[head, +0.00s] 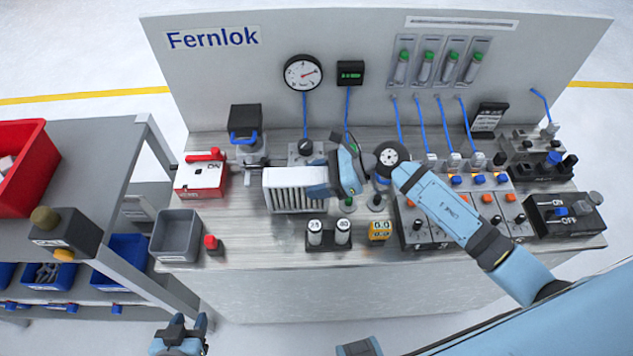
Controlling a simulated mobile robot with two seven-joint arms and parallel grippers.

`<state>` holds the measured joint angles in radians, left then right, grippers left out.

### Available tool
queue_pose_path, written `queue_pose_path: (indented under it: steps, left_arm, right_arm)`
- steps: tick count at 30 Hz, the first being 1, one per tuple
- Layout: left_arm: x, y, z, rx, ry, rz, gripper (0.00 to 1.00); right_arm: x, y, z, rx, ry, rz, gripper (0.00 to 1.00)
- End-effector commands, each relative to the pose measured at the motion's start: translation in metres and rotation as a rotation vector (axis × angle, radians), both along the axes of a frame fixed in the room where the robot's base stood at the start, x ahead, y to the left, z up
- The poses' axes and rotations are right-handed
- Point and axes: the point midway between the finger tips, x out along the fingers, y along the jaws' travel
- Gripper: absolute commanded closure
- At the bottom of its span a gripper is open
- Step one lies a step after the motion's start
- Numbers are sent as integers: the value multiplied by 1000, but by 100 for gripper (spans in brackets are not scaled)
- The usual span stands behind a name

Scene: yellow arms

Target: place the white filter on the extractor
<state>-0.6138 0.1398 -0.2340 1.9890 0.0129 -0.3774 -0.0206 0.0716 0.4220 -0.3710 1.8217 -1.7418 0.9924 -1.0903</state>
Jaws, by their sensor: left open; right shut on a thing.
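The white filter (294,198) is a pale ribbed block at the left-middle of the grey bench. My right gripper (322,181) is shut on its right side, with the arm reaching in from the right. The filter is upright; whether it touches the bench is hard to tell. No part is labelled as the extractor. A black-topped unit with a blue handle (245,128) stands behind and left of the filter, but I cannot tell if it is the extractor. My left gripper (184,332) is open and empty at the bottom, in front of the bench.
A red-and-white box (201,176), an open grey bin (177,236) and a red button (212,244) stand left of the filter. Switch panels (465,215) fill the right. A shelf cart (92,160) stands left.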

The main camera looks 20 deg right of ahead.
Motion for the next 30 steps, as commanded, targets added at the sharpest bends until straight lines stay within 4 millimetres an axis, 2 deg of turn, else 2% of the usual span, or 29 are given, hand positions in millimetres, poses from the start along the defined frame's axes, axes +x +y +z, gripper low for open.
queue_pose_path:
  steps: [4,16,17,20,30]
  left_arm:
    - [0,0,2,-1,0,-1,57]
    - [1,-1,0,-3,-8,-1,57]
    - [1,-1,1,-3,-8,-1,57]
    - [1,-1,2,-2,-7,-1,57]
    - [0,-1,3,-1,-2,-1,57]
  right_arm:
    - [0,0,-16,1,0,-1,79]
    - [0,0,-22,-1,-2,0,79]
    - [0,0,-22,-2,-2,0,45]
    - [0,0,-21,0,-1,-1,22]
    - [0,0,-17,1,-1,-1,22]
